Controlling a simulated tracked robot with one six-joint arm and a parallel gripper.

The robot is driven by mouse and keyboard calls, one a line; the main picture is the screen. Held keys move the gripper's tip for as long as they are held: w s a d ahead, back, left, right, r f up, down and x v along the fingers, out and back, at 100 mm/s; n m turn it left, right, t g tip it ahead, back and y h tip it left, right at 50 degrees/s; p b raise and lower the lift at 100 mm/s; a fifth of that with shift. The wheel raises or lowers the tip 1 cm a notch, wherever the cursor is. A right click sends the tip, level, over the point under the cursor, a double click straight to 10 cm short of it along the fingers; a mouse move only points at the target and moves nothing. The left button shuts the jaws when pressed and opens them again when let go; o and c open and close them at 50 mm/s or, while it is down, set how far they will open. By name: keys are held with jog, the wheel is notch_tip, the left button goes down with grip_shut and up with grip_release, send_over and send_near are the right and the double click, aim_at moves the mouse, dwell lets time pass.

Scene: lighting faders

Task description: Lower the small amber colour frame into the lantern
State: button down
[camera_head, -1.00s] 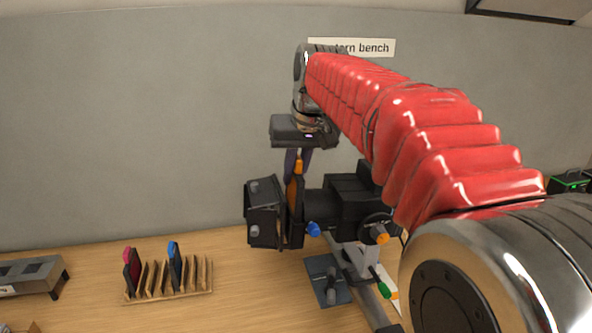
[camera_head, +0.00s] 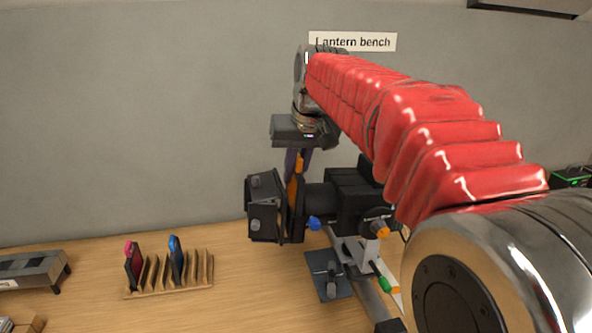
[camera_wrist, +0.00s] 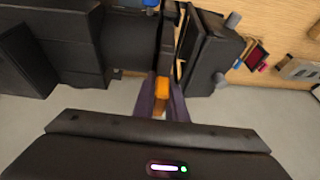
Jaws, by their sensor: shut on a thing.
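The amber colour frame (camera_head: 296,187) is upright, with an orange tab at its top. My gripper (camera_head: 299,163) points down from above and is shut on this tab. In the wrist view the orange tab (camera_wrist: 161,90) sits between my two purple-grey fingers (camera_wrist: 162,102). The black lantern (camera_head: 345,200) stands on the bench, with a flap-like front part (camera_head: 265,208) at its left. The frame's dark lower part is at the gap between the lantern body and this front part. How deep it sits in the slot I cannot tell.
A wooden rack (camera_head: 170,285) at the left holds a pink-tabbed frame (camera_head: 133,267) and a blue-tabbed frame (camera_head: 176,260). A grey box (camera_head: 32,270) stands further left. The lantern has a blue knob (camera_head: 314,223) and an orange knob (camera_head: 381,231). A grey wall is behind.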

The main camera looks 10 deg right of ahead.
dwell(0.4)
jog(key=shift+d+r, duration=0.1)
jog(key=shift+r, duration=0.95)
jog(key=shift+r, duration=0.15)
jog(key=shift+r, duration=0.2)
jog(key=shift+f, duration=0.55)
dwell(0.3)
jog(key=shift+f, duration=0.35)
jog(key=shift+f, duration=0.3)
dwell(0.4)
jog(key=shift+f, duration=0.35)
